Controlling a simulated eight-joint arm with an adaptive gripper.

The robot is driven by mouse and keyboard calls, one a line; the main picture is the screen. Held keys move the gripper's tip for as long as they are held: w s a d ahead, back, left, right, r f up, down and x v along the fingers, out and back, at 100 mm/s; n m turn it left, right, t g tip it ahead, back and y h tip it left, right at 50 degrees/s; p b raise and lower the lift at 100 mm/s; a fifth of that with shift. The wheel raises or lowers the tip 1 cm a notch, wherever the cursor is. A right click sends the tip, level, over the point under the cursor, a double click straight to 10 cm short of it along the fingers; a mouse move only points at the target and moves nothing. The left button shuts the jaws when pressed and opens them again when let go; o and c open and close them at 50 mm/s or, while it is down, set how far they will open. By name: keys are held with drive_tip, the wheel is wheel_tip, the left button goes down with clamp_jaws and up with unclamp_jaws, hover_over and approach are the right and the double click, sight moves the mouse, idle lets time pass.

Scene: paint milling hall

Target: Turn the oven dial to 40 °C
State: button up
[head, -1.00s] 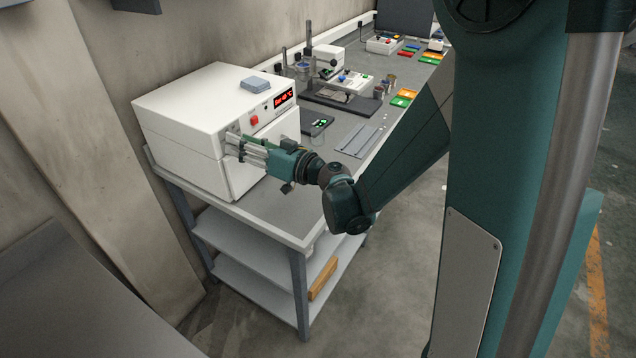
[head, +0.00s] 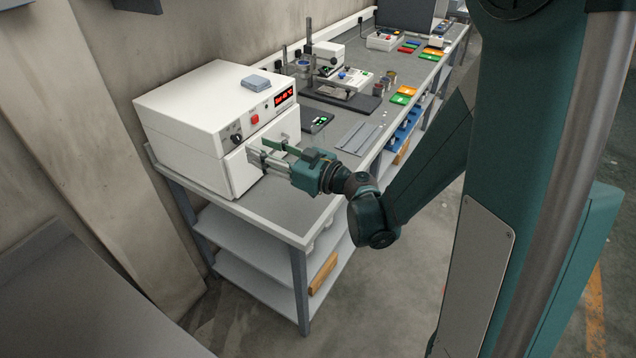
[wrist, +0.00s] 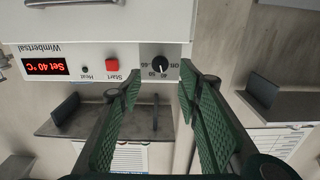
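The white oven (head: 180,100) stands on the near end of the grey bench. Its small black dial (head: 237,139) is on the front panel, left of the red Start button (head: 255,119). In the wrist view, upside down, the dial (wrist: 160,64) shows with numbers around it; its exact pointer position is too small to read surely. The red display (wrist: 46,67) reads "Set 40 °C". My gripper (head: 258,154) is in front of the oven, right of and apart from the dial. In the wrist view its green-padded fingers (wrist: 158,82) are spread with nothing between them.
The oven door with its handle is just behind my fingers. A grey block (head: 256,82) lies on the oven top. A dark tray (head: 316,122) and lab devices stand further along the bench (head: 290,205). The floor in front is free.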

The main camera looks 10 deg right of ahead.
drive_tip(key=s+d+r+m+g+h+p, duration=0.1)
drive_tip(key=s+d+m+g+h+p, duration=0.1)
drive_tip(key=s, duration=0.8)
drive_tip(key=s+d+r+m+g+h+p, duration=0.2)
drive_tip(key=s+d+h, duration=0.5)
drive_tip(key=s, duration=0.4)
drive_tip(key=shift+d+r+m+g, duration=0.25)
drive_tip(key=shift+d+m+g, duration=0.25)
drive_tip(key=shift+d+m, duration=0.45)
idle(1.4)
drive_tip(key=shift+a, duration=0.1)
idle(0.6)
drive_tip(key=s+d+m+h, duration=0.3)
drive_tip(key=s+d, duration=0.5)
drive_tip(key=shift+s+r+g+h, duration=0.3)
drive_tip(key=shift+h, duration=0.1)
